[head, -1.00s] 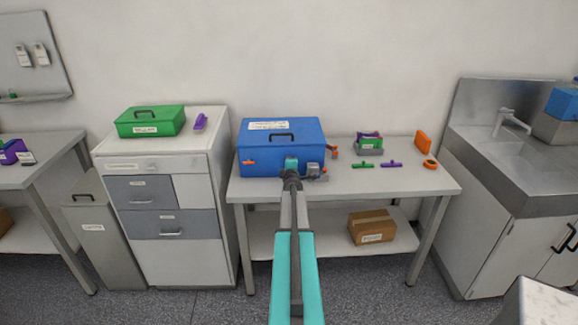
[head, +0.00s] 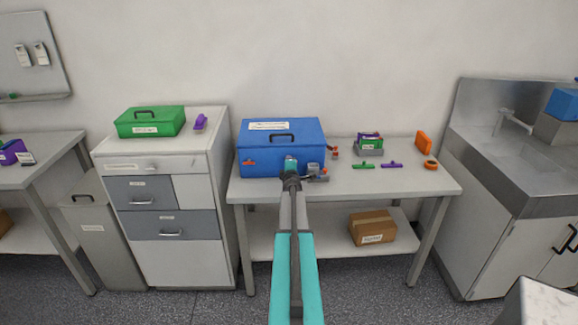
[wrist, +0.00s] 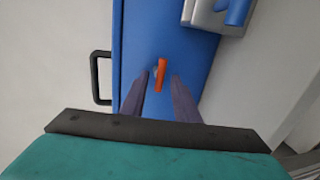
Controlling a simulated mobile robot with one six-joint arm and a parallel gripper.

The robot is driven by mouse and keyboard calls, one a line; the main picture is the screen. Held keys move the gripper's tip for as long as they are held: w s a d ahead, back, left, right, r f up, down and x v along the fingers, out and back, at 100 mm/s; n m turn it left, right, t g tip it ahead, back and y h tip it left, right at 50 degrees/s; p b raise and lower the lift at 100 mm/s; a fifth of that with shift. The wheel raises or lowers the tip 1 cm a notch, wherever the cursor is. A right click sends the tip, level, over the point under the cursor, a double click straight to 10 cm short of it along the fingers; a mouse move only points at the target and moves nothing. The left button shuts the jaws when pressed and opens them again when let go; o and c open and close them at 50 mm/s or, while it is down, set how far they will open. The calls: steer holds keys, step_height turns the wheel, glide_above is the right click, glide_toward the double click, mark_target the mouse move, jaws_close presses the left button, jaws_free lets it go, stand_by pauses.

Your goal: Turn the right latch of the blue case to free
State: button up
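The blue case (head: 262,155) stands on the middle table with its black handle (head: 282,136) on the lid. Its orange left latch (head: 249,162) shows on the front in the head view. My gripper (head: 290,163) is at the right part of the front and hides the right latch in that view. In the wrist view, an orange latch (wrist: 161,74) lies between the two dark fingertips of my open gripper (wrist: 159,82), with a gap on each side. I cannot tell how deep the fingers reach. The case handle (wrist: 97,78) is at the left there.
A grey block (head: 318,174) sits close right of my gripper; a grey and blue part (wrist: 222,14) is at the wrist view's top right. Green and purple pieces (head: 391,164) and orange items (head: 424,142) lie farther right. A cabinet with a green case (head: 152,122) stands left.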

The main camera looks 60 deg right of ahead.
steer(key=v, duration=1.4)
stand_by(0.7)
stand_by(0.5)
